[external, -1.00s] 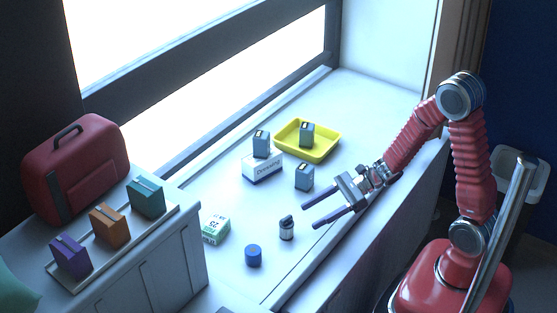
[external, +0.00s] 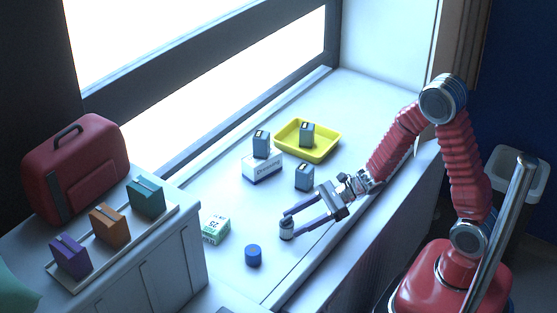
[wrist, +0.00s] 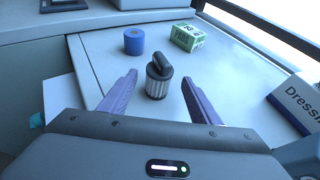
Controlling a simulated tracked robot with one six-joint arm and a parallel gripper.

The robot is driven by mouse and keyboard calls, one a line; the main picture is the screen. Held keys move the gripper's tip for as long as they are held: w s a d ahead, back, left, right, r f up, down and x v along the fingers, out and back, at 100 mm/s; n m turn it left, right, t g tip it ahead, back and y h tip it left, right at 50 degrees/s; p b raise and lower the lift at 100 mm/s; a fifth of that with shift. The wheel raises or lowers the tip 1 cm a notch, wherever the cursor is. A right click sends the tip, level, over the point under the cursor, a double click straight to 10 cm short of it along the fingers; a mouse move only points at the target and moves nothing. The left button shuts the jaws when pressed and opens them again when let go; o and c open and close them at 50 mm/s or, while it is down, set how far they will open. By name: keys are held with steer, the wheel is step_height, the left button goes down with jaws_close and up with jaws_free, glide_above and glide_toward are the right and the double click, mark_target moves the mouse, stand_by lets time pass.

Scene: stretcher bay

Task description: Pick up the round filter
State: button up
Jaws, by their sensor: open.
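The round filter (wrist: 157,84) stands upright on the white counter, a small ribbed cylinder with a dark, rounded handle-like top. In the wrist view it lies between and a little beyond the tips of my open gripper (wrist: 160,99). In the external view the filter (external: 286,231) is at the ends of my gripper's fingers (external: 288,225), with one finger partly in front of it. I cannot tell whether a finger touches it. The gripper is empty.
A blue roll (external: 253,255) and a green-white box (external: 215,229) stand near the filter. A Dressing box (external: 262,168) has a grey block (external: 261,143) on it. Another grey block (external: 304,176) stands alone. A yellow tray (external: 326,155) holds one more.

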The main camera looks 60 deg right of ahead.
mark_target(275, 239)
steer(key=shift+x, duration=1.3)
steer(key=shift+x, duration=2.6)
steer(key=shift+s+a, duration=0.1)
steer(key=c, duration=1.1)
steer(key=shift+r, duration=0.1)
steer(key=shift+r, duration=4.95)
